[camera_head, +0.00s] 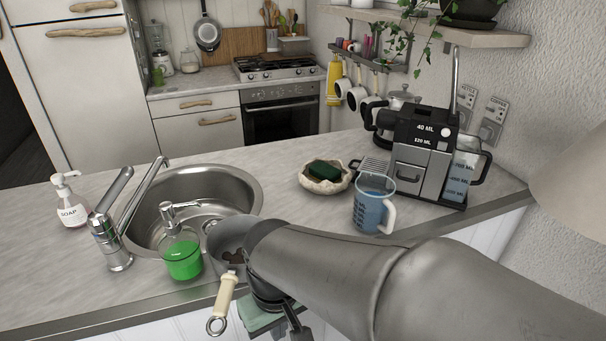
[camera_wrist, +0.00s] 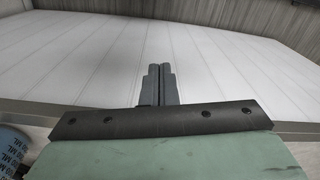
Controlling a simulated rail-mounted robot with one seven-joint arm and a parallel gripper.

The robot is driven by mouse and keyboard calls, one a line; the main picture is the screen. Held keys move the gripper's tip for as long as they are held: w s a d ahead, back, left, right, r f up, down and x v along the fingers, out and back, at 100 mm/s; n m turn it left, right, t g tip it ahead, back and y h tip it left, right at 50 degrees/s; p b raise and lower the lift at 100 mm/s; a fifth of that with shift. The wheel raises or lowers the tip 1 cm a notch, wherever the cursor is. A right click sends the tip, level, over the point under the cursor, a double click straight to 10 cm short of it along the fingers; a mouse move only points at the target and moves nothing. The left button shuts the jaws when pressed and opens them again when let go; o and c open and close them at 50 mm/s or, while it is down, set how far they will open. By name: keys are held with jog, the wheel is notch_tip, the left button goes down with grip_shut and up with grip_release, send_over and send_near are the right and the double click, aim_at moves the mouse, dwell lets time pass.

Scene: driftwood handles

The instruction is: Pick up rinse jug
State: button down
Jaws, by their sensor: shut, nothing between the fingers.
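The rinse jug appears to be the clear blue measuring jug (camera_head: 370,208) with a white handle. It stands upright on the counter, left of the coffee machine. A curved blue piece with ML marks, probably this jug (camera_wrist: 12,150), shows at the lower left of the wrist view. My gripper (camera_head: 297,328) is low at the counter's front edge, left of the jug and apart from it, partly hidden by my arm. In the wrist view my gripper (camera_wrist: 160,72) has its fingers together, empty, in front of white panelling (camera_wrist: 80,70).
A grey pan (camera_head: 228,236) with a cream handle, a green soap bottle (camera_head: 183,258) and the sink (camera_head: 225,178) are left.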

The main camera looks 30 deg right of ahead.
jog(key=c, duration=2.1)
grip_release()
jog(key=shift+c, duration=0.2)
jog(key=o, duration=0.5)
jog(key=shift+d, duration=0.1)
